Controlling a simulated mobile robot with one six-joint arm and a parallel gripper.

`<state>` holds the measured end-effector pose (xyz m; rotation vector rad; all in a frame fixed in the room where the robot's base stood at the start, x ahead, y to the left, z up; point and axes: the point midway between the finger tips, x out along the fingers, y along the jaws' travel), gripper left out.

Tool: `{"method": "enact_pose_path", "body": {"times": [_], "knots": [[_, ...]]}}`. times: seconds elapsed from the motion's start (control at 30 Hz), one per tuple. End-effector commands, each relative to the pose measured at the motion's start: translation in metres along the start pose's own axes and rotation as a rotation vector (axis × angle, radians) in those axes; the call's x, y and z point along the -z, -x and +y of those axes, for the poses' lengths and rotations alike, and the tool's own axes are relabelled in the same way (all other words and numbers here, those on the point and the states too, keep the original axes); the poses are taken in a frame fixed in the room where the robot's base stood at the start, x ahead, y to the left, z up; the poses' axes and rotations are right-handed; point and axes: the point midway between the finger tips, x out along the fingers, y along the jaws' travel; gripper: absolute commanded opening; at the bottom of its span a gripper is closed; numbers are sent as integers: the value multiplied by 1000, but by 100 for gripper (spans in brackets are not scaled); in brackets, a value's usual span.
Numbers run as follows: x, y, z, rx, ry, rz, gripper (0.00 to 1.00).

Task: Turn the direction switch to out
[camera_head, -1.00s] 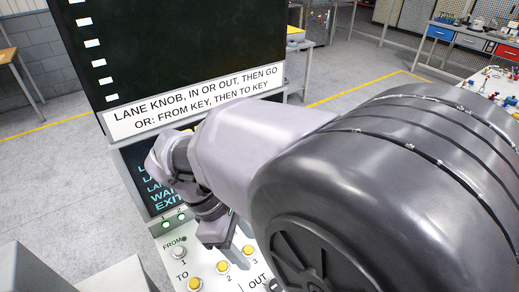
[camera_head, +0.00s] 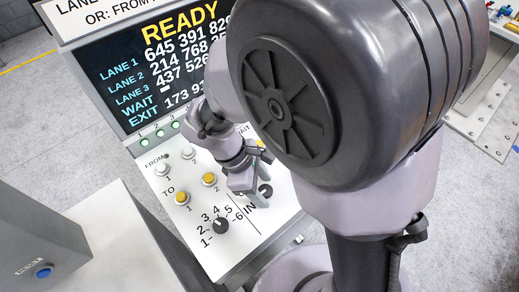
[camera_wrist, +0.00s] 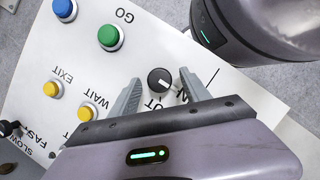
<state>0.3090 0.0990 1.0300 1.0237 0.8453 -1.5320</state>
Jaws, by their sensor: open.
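The direction switch is a round black knob with a white mark. In the wrist view the knob (camera_wrist: 159,80) lies between my open fingertips, with finger tips apart on either side. Its mark appears to point toward the lower right, on the IN side. The IN and OUT lettering is partly hidden behind my gripper (camera_wrist: 159,74). In the head view the knob (camera_head: 265,190) shows by the word IN, at the right of the panel. My gripper (camera_head: 247,187) is just left of it, low over the panel, and my arm hides the OUT label.
A numbered lane knob (camera_head: 221,226) sits lower left of the switch. Yellow and white buttons are on the panel (camera_head: 229,262). In the wrist view, a green button (camera_wrist: 110,37), a blue button (camera_wrist: 64,9) and yellow buttons stand nearby. A lit display (camera_head: 160,70) stands behind.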

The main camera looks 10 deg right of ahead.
Motion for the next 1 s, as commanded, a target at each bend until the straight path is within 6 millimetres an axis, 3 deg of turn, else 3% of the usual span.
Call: {"method": "enact_pose_path", "body": {"times": [0.07,0.33,0.67,1.0], "knots": [[0,0,0,0,0,0,51],[0,0,0,0,0,0,0],[0,2,1,18,-44,-1,0],[-2,3,3,114,-274,-2,0]]}}
